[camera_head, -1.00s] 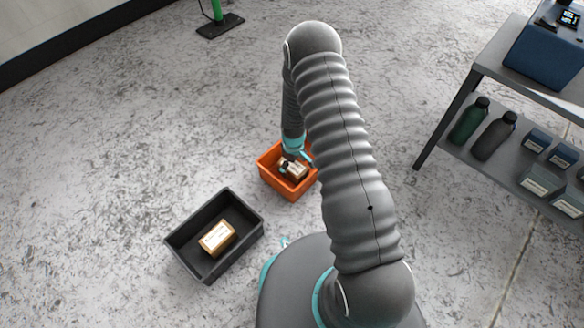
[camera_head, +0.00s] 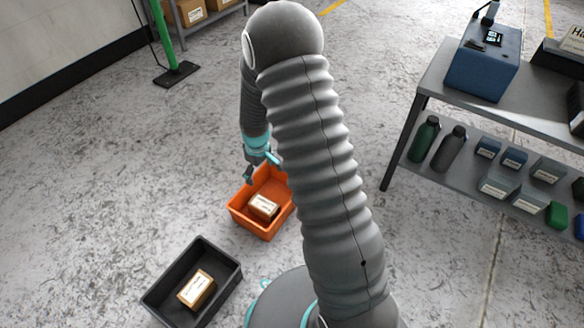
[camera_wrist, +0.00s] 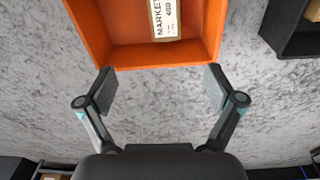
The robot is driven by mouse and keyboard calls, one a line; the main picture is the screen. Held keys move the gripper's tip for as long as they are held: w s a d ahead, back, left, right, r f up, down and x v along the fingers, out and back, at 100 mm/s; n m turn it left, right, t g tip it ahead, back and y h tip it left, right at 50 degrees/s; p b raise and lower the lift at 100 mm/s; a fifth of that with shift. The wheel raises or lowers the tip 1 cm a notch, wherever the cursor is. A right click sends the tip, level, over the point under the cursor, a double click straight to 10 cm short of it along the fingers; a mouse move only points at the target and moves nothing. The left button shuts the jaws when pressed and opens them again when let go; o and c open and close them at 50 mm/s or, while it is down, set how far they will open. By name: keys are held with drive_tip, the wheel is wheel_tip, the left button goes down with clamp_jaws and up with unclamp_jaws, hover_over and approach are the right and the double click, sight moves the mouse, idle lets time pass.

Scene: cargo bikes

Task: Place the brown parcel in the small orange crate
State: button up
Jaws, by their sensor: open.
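The small orange crate (camera_head: 252,227) stands on the floor near the middle, left of my arm. A brown parcel (camera_head: 263,206) with a white label lies inside it on the crate's floor. My gripper (camera_head: 262,170) is open and empty, raised above the crate near its back side. In the wrist view my gripper (camera_wrist: 160,88) has its fingers wide apart with only floor between them. The orange crate (camera_wrist: 115,50) and the labelled parcel (camera_wrist: 166,18) in it lie beyond the fingertips, partly cut off by the top edge.
A black crate (camera_head: 228,284) with another brown parcel (camera_head: 196,289) stands at the lower left. A grey shelf table (camera_head: 425,97) with bottles, boxes and a blue case (camera_head: 482,68) is at the right. A green post (camera_head: 162,35) stands at the back. Floor left of the crates is clear.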

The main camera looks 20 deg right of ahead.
drive_tip(key=s+r+m+t, duration=0.1)
drive_tip(key=s+r, duration=0.3)
drive_tip(key=r, duration=0.5)
drive_tip(key=s+d+r+m+t, duration=0.1)
drive_tip(key=s+r, duration=0.2)
drive_tip(key=r, duration=0.5)
drive_tip(key=s+r+m+t, duration=0.1)
drive_tip(key=s+r, duration=0.3)
drive_tip(key=r, duration=0.5)
drive_tip(key=s+r+m+t, duration=0.1)
drive_tip(key=s+r, duration=0.3)
drive_tip(key=s, duration=0.5)
drive_tip(key=s+r+m+t, duration=0.1)
drive_tip(key=s+r, duration=0.3)
drive_tip(key=s, duration=0.5)
drive_tip(key=shift+d+r+m, duration=0.3)
drive_tip(key=shift+r+m, duration=0.1)
drive_tip(key=shift+m, duration=0.3)
drive_tip(key=shift+r, duration=0.1)
wheel_tip(320, 180, up, 6)
drive_tip(key=p, duration=0.6)
drive_tip(key=shift+w, duration=0.1)
